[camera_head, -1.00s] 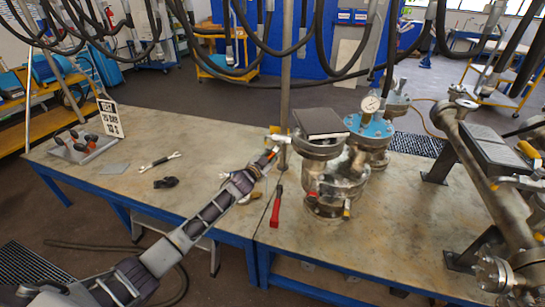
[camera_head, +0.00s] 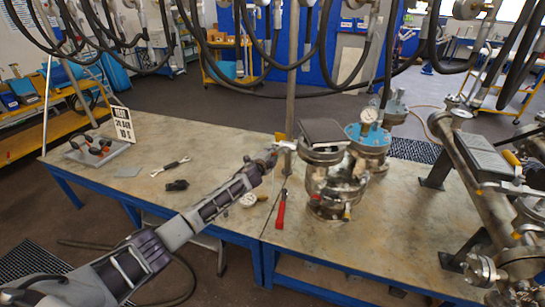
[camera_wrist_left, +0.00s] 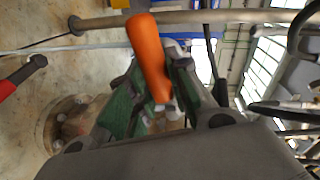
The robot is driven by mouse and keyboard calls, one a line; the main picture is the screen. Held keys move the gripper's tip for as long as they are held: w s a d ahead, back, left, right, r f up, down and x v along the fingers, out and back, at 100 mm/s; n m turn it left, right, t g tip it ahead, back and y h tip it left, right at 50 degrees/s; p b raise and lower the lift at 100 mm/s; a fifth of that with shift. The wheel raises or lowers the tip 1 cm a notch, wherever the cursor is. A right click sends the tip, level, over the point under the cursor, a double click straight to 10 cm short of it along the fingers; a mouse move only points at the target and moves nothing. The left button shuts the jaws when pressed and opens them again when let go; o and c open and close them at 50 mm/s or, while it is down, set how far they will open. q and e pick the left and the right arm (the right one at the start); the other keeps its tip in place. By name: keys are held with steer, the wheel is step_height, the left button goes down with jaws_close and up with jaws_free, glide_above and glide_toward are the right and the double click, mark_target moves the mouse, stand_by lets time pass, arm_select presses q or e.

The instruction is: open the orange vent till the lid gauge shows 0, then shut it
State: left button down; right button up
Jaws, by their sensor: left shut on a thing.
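The near flanged vessel (camera_head: 330,188) stands on the table, with a side fitting at its upper left. My left gripper (camera_head: 273,155) is at that fitting. In the left wrist view the orange vent handle (camera_wrist_left: 148,52) sits between the green-padded fingers of my left gripper (camera_wrist_left: 155,103), which are shut on it. The fingers hide the handle's lower end. The round white lid gauge (camera_head: 368,115) stands on the blue lid (camera_head: 372,134) of the vessel behind; its needle is too small to read. My right gripper is out of view.
A dark flat panel (camera_head: 323,132) lies on the near vessel. A red-handled tool (camera_head: 281,208), a wrench (camera_head: 171,166) and a sign (camera_head: 123,124) are on the table (camera_head: 215,150). A thick pipe (camera_head: 472,175) stands at right. Hoses hang overhead.

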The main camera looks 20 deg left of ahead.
arm_select(q)
steer(key=shift+s+d+m, duration=0.1)
steer(key=shift+m, duration=0.2)
steer(key=shift+r+m+y+p, duration=0.25)
steer(key=shift+m+y+p, duration=0.05)
steer(key=shift+m+p, duration=0.3)
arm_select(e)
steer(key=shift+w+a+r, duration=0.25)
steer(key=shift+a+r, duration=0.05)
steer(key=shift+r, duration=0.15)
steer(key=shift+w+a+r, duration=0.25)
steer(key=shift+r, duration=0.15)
arm_select(q)
steer(key=c, duration=1.5)
jaws_free()
steer(key=shift+o, duration=1)
steer(key=shift+r, duration=0.2)
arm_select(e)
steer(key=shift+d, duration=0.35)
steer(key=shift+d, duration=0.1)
arm_select(q)
steer(key=shift+s+r, duration=0.15)
